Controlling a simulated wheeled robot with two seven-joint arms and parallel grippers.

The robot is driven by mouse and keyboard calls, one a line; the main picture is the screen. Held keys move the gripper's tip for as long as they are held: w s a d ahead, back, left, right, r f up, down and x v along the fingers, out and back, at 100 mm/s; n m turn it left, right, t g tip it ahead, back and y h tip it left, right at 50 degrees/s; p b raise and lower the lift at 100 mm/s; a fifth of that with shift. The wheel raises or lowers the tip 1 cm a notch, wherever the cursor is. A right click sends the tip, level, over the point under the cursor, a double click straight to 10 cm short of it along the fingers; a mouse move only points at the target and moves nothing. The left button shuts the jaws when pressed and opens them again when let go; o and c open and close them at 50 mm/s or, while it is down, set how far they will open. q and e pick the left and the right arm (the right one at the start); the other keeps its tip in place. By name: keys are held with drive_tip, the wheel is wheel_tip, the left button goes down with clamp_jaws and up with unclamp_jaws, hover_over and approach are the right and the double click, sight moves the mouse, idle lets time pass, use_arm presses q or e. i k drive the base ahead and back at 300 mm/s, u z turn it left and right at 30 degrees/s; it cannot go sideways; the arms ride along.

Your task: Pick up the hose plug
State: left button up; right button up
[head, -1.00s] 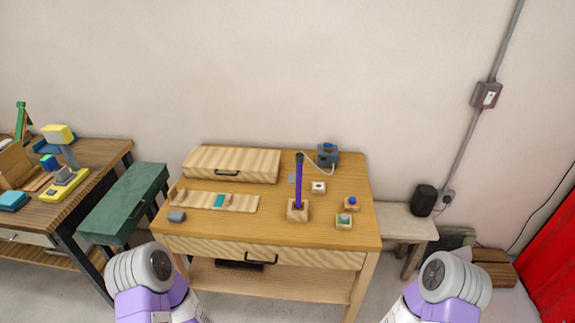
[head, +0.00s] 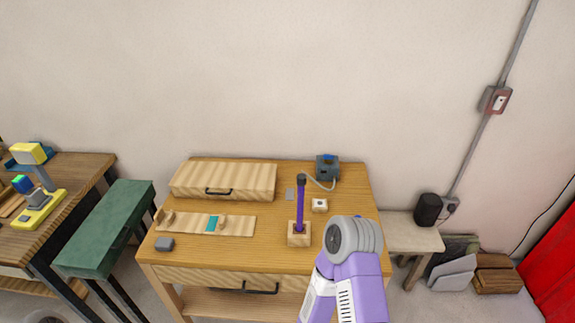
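A purple upright rod (head: 299,208) stands in a wooden block (head: 298,236) on the wooden table. A dark cap-like end (head: 301,179) sits at its top, and a pale hose (head: 321,184) runs from near it to a grey-blue box (head: 327,167) behind. The dark end looks like the hose plug, though it is too small to be sure. My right arm shows in front of the table's right side, but its gripper fingers are not seen. My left gripper is not in view.
The table (head: 265,213) also bears a striped wooden case (head: 224,181), a wooden strip with a teal patch (head: 190,222), a grey block (head: 164,244) and a small white-topped block (head: 319,205). A green bench (head: 105,225) stands left. My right arm covers the table's front right.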

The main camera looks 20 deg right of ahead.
sight(301, 178)
drive_tip(key=i, duration=0.45)
drive_tip(key=z, duration=0.8)
